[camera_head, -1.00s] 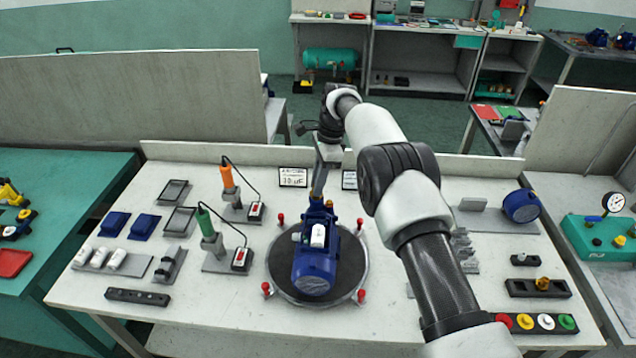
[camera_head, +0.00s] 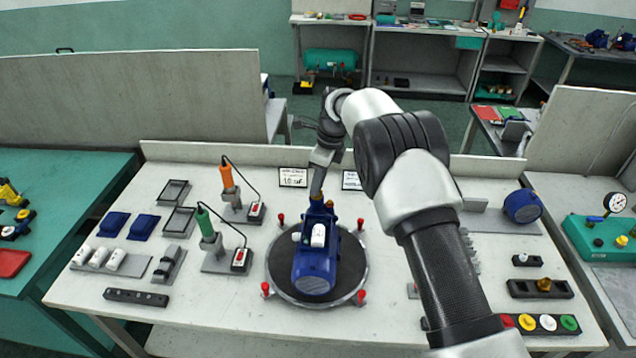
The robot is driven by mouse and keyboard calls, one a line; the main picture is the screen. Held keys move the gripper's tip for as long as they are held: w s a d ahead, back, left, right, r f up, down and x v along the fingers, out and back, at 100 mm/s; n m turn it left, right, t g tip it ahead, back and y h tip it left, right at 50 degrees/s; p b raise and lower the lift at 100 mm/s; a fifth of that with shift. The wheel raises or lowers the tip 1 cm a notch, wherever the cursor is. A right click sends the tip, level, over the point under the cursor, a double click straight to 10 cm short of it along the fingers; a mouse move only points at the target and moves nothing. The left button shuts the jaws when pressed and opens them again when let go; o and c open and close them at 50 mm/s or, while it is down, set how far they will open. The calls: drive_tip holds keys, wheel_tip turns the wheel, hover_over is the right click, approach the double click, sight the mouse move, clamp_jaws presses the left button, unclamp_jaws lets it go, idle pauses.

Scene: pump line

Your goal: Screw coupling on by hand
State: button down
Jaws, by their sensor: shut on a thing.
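The blue pump motor (camera_head: 315,268) lies on the round dark turntable (camera_head: 345,282) at the middle of the bench, with a white box on its top. Small brass-coloured fittings (camera_head: 329,205) show at its far end. My gripper (camera_head: 318,188) reaches down to that far end from above and behind. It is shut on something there. The held piece, which may be the coupling, is too small and too covered to make out. I cannot tell whether it sits on the thread.
Red knobs (camera_head: 361,296) stand around the turntable rim. An orange screwdriver (camera_head: 227,177) and a green screwdriver (camera_head: 205,224) stand in holders to the left. A blue motor (camera_head: 522,206) sits at the right. Bare bench lies in front of the turntable.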

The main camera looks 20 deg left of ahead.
drive_tip(key=shift+s+f+m, duration=0.1)
drive_tip(key=shift+s+m, duration=0.05)
drive_tip(key=shift+m, duration=0.15)
drive_tip(key=shift+s+m+t, duration=0.1)
drive_tip(key=shift+m+t, duration=0.2)
drive_tip(key=shift+m, duration=0.8)
drive_tip(key=shift+m+p, duration=0.3)
drive_tip(key=shift+m, duration=0.2)
drive_tip(key=m, duration=0.3)
drive_tip(key=shift+t, duration=0.4)
drive_tip(key=c, duration=1.7)
unclamp_jaws()
